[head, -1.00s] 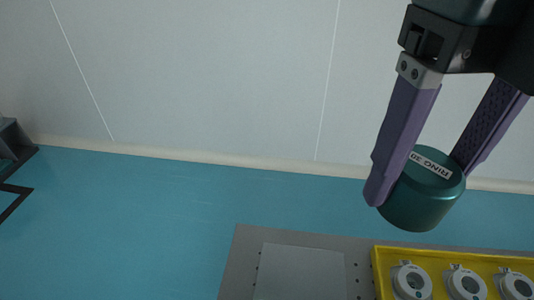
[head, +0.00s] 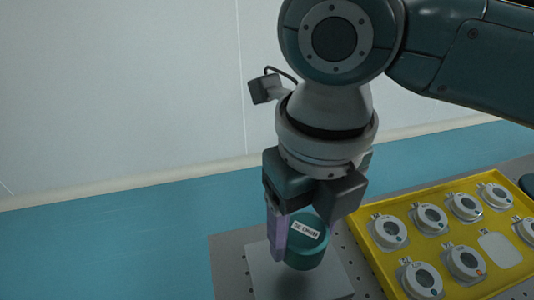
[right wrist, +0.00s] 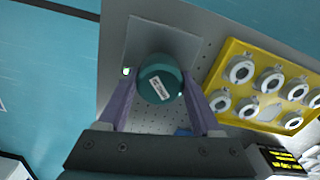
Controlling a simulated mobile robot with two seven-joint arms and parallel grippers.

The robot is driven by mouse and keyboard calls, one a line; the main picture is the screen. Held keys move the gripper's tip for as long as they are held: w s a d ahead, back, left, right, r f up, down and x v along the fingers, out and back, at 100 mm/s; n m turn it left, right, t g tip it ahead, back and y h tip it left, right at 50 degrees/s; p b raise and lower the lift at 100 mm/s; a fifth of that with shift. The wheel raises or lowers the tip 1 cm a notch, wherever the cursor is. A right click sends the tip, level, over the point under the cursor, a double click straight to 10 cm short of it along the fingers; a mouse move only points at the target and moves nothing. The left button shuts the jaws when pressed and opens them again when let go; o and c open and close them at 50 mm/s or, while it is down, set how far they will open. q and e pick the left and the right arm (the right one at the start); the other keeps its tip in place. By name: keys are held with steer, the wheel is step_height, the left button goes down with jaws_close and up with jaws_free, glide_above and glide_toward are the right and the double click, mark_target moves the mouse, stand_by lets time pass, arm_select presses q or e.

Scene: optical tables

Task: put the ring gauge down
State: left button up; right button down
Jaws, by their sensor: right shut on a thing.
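The ring gauge (head: 307,243) is a teal cylinder with a white label on its top. My right gripper (head: 300,246) is shut on it, one purple finger on its left side; the other finger is mostly hidden in the head view. In the right wrist view the ring gauge (right wrist: 160,78) sits between both fingertips (right wrist: 160,84). It is over the front part of a light grey square plate (head: 264,272), which also shows in the right wrist view (right wrist: 143,38). I cannot tell whether its underside touches the plate. My left gripper is not in view.
A yellow tray (head: 430,248) with several white ring-shaped pieces and one empty pale square stands to the right of the plate. The grey perforated board (head: 228,262) lies under both. The blue surface at the left is clear. A pale wall stands behind.

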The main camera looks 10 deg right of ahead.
mark_target(299, 254)
steer(key=shift+f+b, duration=0.5)
steer(key=shift+f, duration=2.1)
steer(key=shift+f, duration=0.1)
steer(key=shift+c, duration=0.3)
jaws_free()
